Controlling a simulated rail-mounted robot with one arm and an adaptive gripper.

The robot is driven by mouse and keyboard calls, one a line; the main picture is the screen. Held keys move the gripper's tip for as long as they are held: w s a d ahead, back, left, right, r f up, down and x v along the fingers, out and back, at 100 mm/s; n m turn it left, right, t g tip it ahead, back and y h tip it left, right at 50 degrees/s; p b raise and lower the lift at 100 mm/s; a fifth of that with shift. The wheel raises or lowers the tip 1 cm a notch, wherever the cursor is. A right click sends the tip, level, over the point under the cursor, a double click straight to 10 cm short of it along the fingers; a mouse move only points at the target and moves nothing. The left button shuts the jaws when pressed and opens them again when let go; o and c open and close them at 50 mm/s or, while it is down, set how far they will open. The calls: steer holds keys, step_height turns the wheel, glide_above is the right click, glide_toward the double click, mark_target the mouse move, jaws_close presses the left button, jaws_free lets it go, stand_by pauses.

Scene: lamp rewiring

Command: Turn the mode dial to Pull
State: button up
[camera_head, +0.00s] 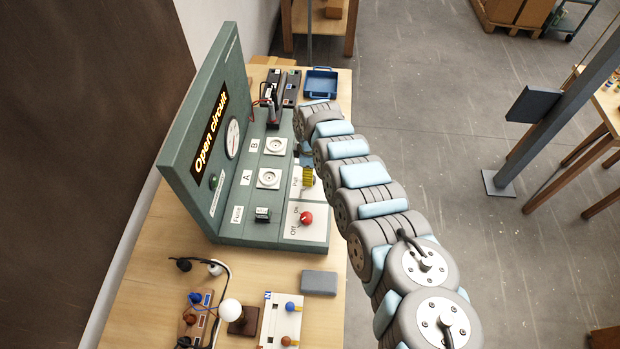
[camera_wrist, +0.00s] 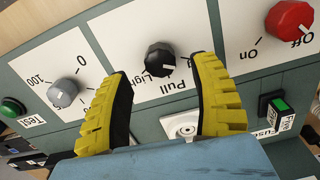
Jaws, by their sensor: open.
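The mode dial (camera_wrist: 160,58) is a black knob with a white pointer mark on a white panel in the wrist view. The words Pull and Light are printed beside it, and another label is partly hidden by a finger. Which label the mark points to is hard to tell. My gripper (camera_wrist: 160,72) has yellow ribbed fingers with black inner pads. It is open, one finger on each side of the dial, with visible gaps. In the head view my gripper (camera_head: 308,180) is over the white Pull panel and hides the dial.
The green test console (camera_head: 215,130) reads "Open circuit". A red On/Off knob (camera_wrist: 290,18) and a grey numbered knob (camera_wrist: 64,92) flank the dial. A green button (camera_wrist: 12,107), a fuse (camera_wrist: 276,105) and round sockets (camera_head: 269,178) are nearby. A lamp base (camera_head: 244,322) stands in front.

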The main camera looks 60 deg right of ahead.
steer(key=shift+f+b, duration=0.55)
steer(key=shift+f, duration=1.15)
jaws_close()
